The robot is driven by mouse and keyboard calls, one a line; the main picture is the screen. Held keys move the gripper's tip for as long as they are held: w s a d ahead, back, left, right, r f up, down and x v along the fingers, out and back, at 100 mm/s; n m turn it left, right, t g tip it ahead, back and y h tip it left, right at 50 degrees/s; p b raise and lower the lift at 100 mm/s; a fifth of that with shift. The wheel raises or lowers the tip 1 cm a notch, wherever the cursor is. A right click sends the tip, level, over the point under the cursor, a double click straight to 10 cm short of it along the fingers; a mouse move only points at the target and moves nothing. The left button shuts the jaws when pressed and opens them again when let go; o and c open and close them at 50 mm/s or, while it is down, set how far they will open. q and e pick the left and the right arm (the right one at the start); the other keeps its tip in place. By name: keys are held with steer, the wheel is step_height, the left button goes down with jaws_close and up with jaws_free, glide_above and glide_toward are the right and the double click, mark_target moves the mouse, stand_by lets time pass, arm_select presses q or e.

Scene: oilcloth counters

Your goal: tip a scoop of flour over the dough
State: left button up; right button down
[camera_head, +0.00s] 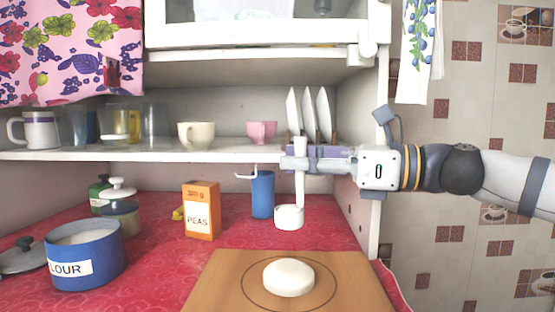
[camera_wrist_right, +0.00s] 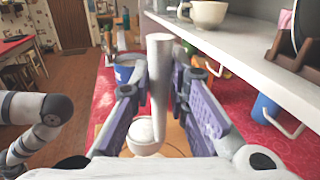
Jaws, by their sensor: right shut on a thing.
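My right gripper (camera_head: 300,158) is shut on the upright handle of a white scoop (camera_head: 289,216). The scoop's bowl hangs level above the counter, behind the dough in the head view. In the right wrist view the gripper (camera_wrist_right: 158,85) has its fingers either side of the handle, and the scoop (camera_wrist_right: 144,134) has white flour in its bowl. The dough (camera_head: 289,278) is a pale round on the wooden board (camera_head: 220,281). The blue flour tin (camera_head: 98,268) stands open at the left, white inside. My left gripper is not in view.
A grey lid (camera_head: 22,259) lies left of the tin. A shelf (camera_head: 100,154) with cups and plates runs close behind the gripper. The red counter between tin and board is clear.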

steer(key=shift+s+a+n+h, duration=0.15)
steer(key=shift+s+n+h, duration=0.15)
steer(key=shift+n, duration=0.1)
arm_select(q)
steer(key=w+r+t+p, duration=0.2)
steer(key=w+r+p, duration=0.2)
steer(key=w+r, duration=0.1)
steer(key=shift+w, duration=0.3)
arm_select(e)
steer(key=s+a+f+n+t+h, duration=0.2)
steer(key=s+a+f+n+h, duration=0.3)
steer(key=a+f+n+h, duration=0.2)
steer(key=shift+s+f+n+t+h, duration=0.15)
steer(key=shift+s+n+t+h, duration=0.25)
steer(key=shift+n, duration=0.6)
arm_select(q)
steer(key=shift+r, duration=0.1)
arm_select(e)
steer(key=shift+w+a, duration=0.1)
